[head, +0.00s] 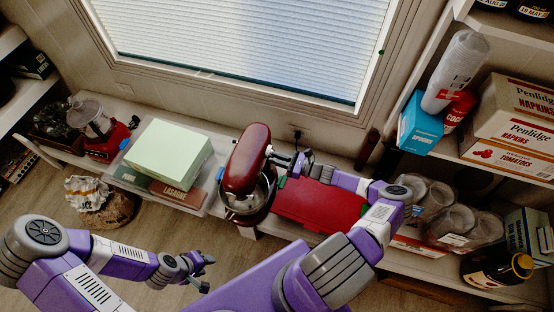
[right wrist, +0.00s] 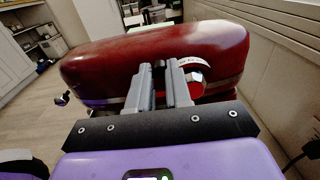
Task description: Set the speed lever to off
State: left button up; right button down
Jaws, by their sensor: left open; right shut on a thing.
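The red stand mixer (head: 245,160) stands on the low shelf below the window, with its bowl (head: 250,198) under the head. In the right wrist view the mixer's red side (right wrist: 110,65) fills the upper middle, with a round silver part and a pale marked plate (right wrist: 193,66) just right of the fingers. My right gripper (head: 279,159) is at the mixer's right side. Its fingers (right wrist: 164,72) are close together, shut on a small part that I take for the speed lever, mostly hidden between them. My left gripper (head: 206,271) is open and empty, low over the floor.
A red flat case (head: 318,203) lies right of the mixer, below my right forearm. A red food processor (head: 104,143) stands farther left. Clear jars (head: 450,221) stand at right.

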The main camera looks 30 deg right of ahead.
jog(key=w+d+m+g+b, duration=0.1)
jog(key=w+d+m+b, duration=0.2)
jog(key=m, duration=1.2)
jog(key=shift+w+d+r+m+y+b, duration=0.2)
jog(key=shift+w+d+m+y+b, duration=0.15)
jog(key=shift+w+d, duration=0.75)
jog(key=shift+d, duration=0.1)
jog(key=c, duration=1.1)
grip_release()
jog(key=shift+o, duration=0.2)
jog(key=shift+f, duration=0.1)
